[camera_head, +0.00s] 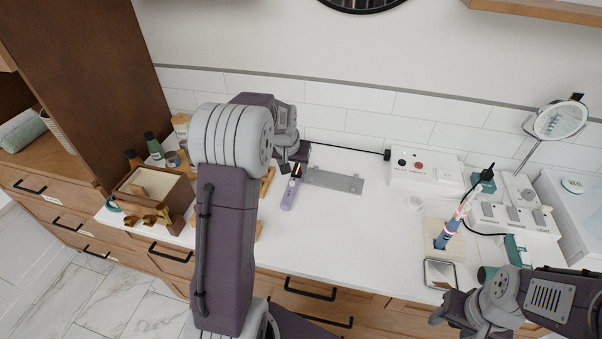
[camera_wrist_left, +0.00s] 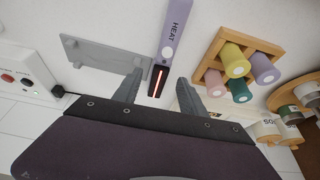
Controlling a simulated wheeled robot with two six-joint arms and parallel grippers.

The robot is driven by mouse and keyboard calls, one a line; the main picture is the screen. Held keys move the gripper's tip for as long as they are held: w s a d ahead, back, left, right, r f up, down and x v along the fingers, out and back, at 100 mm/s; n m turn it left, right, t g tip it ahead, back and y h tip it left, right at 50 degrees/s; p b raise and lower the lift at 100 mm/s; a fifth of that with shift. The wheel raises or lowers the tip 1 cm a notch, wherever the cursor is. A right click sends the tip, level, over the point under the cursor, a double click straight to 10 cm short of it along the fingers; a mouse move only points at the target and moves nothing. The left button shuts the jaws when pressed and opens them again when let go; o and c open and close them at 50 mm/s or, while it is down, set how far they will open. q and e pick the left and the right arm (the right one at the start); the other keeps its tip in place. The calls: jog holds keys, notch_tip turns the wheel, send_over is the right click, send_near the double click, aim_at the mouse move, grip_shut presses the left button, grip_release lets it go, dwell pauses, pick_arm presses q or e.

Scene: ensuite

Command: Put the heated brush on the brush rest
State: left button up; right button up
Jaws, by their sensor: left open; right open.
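A tool with a lilac handle marked HEAT, which I take as the heated brush (camera_head: 291,190), lies on the white counter; in the left wrist view its handle (camera_wrist_left: 175,32) runs to a dark end with a glowing red strip. A flat grey metal plate with small raised tabs, likely the brush rest (camera_head: 335,180), lies just right of it and also shows in the left wrist view (camera_wrist_left: 100,58). My left gripper (camera_wrist_left: 158,92) is open, the brush's dark end appearing between its fingers, not gripped. My right gripper (camera_head: 452,312) is open and empty at the front right.
A wooden rack of coloured rollers (camera_wrist_left: 238,66) stands beside the brush, mostly behind my left arm in the head view. A white socket box (camera_head: 425,170) stands at the back. A wooden box (camera_head: 150,190) and bottles are left; a holder (camera_head: 442,240) and mirror (camera_head: 560,121) are right.

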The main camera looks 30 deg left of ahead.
aim_at(295, 177)
pick_arm(q)
jog(key=x, duration=0.7)
jog(key=shift+s+a+f, duration=0.2)
jog(key=shift+s, duration=0.05)
jog(key=shift+w+a+f, duration=0.15)
jog(key=shift+w+f, duration=0.25)
jog(key=shift+f, duration=0.15)
jog(key=shift+r, duration=0.1)
grip_shut()
